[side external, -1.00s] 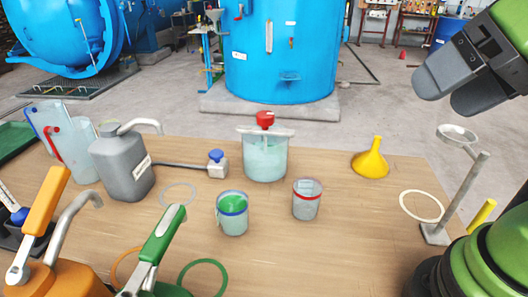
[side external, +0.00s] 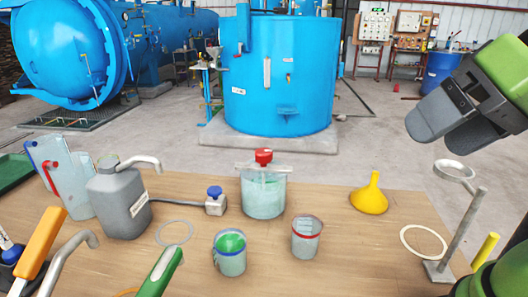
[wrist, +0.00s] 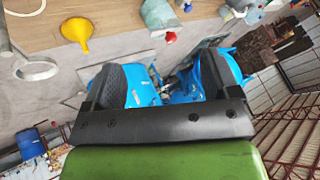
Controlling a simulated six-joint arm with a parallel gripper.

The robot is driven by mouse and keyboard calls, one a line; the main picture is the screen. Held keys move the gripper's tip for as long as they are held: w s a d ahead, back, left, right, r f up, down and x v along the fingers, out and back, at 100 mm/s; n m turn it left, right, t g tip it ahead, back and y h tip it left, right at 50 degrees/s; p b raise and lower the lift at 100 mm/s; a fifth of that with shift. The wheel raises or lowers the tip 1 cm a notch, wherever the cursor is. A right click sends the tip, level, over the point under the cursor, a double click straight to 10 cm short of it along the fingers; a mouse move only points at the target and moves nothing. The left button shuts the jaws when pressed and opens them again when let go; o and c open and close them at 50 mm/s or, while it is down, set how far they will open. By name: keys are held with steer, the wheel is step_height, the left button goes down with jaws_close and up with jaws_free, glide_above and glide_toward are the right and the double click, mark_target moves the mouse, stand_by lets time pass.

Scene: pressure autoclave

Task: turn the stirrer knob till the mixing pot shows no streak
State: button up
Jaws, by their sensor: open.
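The mixing pot (side external: 263,196) is a clear vessel with pale green-blue contents, upright on the wooden table in the side view. A red knob (side external: 264,156) sits on top of it, above a pale crossbar. I cannot tell from here whether the contents hold a streak. My gripper (side external: 452,124) is open and empty in the air at the upper right, well apart from the knob. In the wrist view, my gripper's two dark fingers (wrist: 170,78) stand wide apart; the red knob (wrist: 171,37) shows above them, near the top edge.
A yellow funnel (side external: 369,195) and a ring stand (side external: 464,232) stand right of the pot. Two cups, one with green contents (side external: 230,252) and one with a red band (side external: 306,239), stand in front. A blue-knobbed box (side external: 215,203) and grey jug (side external: 121,205) are left.

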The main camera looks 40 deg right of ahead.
steer(key=shift+c, duration=0.8)
steer(key=shift+w+r, duration=0.1)
steer(key=shift+w, duration=0.1)
steer(key=shift+c, duration=0.5)
steer(key=m+y, duration=0.4)
steer(key=m, duration=1.9)
glide_above(264, 151)
steer(key=s+d, duration=0.4)
steer(key=d, duration=0.1)
step_height(264, 151, down, 11)
steer(key=shift+g, duration=0.4)
steer(key=x, duration=0.9)
steer(key=shift+s+a, duration=0.15)
steer(key=shift+a, duration=0.25)
